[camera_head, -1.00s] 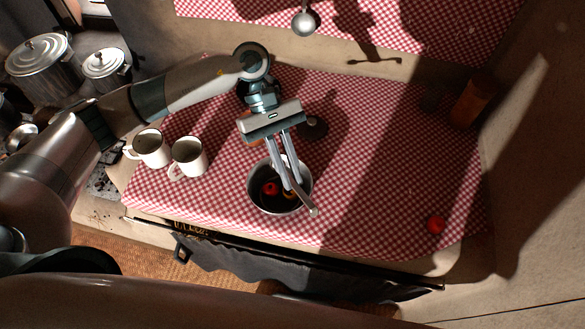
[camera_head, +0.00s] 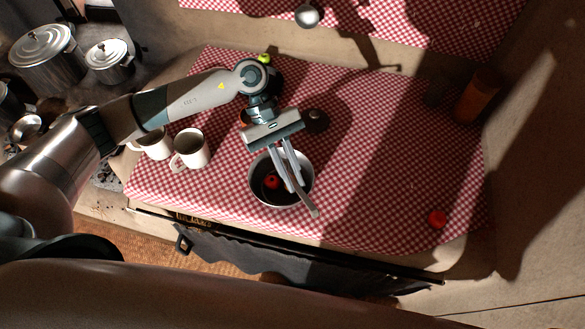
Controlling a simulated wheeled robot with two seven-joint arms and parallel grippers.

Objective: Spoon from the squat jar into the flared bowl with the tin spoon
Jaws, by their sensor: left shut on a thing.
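My left gripper (camera_head: 297,187) reaches in from the left, fingers pointing down over a round pale-rimmed bowl (camera_head: 307,166). It is shut on a thin grey thing, probably the tin spoon (camera_head: 313,208), whose end shows past the fingertips at the bowl's near right rim. The rest of the spoon is hidden by the fingers. The bowl is dark inside, with a small red piece (camera_head: 272,182) in it. I cannot pick out the squat jar for sure; a dark round shape shows behind my wrist, mostly covered by it. My right gripper is not in view.
Two white mugs (camera_head: 190,149) stand left of the bowl. The right middle of the checked cloth is clear.

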